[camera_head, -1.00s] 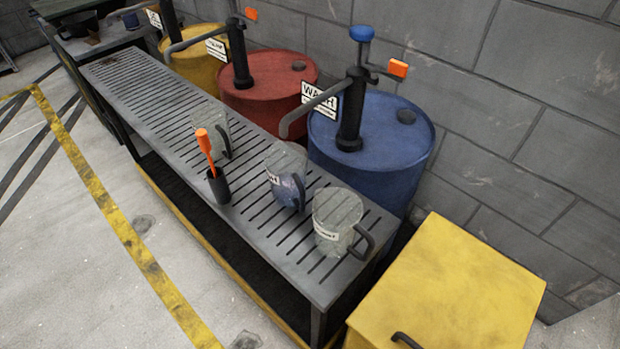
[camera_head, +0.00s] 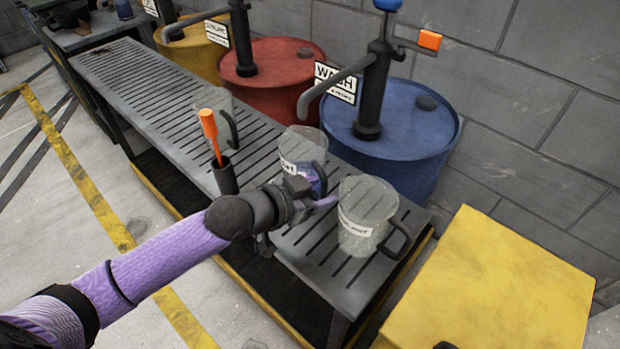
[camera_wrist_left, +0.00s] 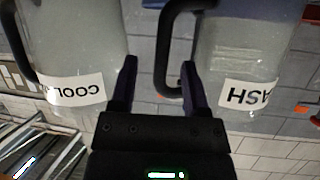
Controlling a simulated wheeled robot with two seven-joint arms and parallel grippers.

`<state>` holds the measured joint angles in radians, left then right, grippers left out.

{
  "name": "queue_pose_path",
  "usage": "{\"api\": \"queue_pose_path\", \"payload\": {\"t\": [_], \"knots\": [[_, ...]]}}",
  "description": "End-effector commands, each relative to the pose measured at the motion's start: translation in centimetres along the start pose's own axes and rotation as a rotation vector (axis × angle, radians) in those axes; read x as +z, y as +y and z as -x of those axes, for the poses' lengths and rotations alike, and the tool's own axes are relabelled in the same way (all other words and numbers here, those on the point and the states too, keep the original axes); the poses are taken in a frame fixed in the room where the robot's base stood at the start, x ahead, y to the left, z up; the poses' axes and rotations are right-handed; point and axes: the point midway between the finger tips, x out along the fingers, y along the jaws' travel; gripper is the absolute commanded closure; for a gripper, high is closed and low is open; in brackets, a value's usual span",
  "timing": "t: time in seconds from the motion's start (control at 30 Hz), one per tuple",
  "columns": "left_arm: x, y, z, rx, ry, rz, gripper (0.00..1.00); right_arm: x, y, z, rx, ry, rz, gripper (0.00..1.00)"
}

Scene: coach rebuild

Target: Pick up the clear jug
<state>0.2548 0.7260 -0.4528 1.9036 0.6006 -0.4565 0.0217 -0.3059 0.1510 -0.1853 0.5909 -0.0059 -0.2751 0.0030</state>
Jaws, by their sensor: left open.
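Three clear jugs with black handles stand upright on a slatted bench. The near jug (camera_head: 366,212), labelled like coolant, looks empty; it shows at left in the wrist view (camera_wrist_left: 75,50). The middle jug (camera_head: 303,143) holds something blue low down; it shows upside down at right in the wrist view with a WASH label (camera_wrist_left: 240,50). The far jug (camera_head: 218,106) is farther along. My left gripper (camera_head: 326,203) is open between the near and middle jugs. In the wrist view the middle jug's handle (camera_wrist_left: 163,60) shows between its fingers (camera_wrist_left: 158,80); contact is unclear. My right gripper is out of view.
A black holder (camera_head: 225,177) with an orange-handled tool (camera_head: 208,128) stands on the bench (camera_head: 133,76) beside my left arm. Blue (camera_head: 425,135), red (camera_head: 285,58) and yellow (camera_head: 197,45) drums with pumps stand behind. A yellow box (camera_head: 500,290) is at right.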

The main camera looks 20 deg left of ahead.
Motion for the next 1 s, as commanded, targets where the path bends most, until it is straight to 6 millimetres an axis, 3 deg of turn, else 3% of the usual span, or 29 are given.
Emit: {"api": "queue_pose_path", "payload": {"t": [0.1,0.33,0.6,0.63,1.0], "knots": [[0.37,-0.06,-1.84,-0.001,-0.001,0.002,0.4,0.19,-0.11,-1.25,-0.001,-0.01,0.001,0.47],[0.0,-0.08,-1.91,-0.002,-0.001,0.0,0.4,0.41,-0.19,-1.03,-0.003,-0.013,0.001,0.47],[0.02,-0.08,-1.89,-0.002,-0.001,0.0,0.97,0.5,-0.84,-1.02,-0.013,-0.014,-0.002,0.47],[0.02,-0.09,-1.89,-0.002,-0.001,0.0,1.0,0.5,-0.9,-1.02,-0.014,-0.014,-0.002,0.47],[0.06,-0.09,-1.89,-0.002,-0.002,0.0,1.0,0.5,-0.85,-1.02,-0.013,-0.014,-0.002,0.47]]}}
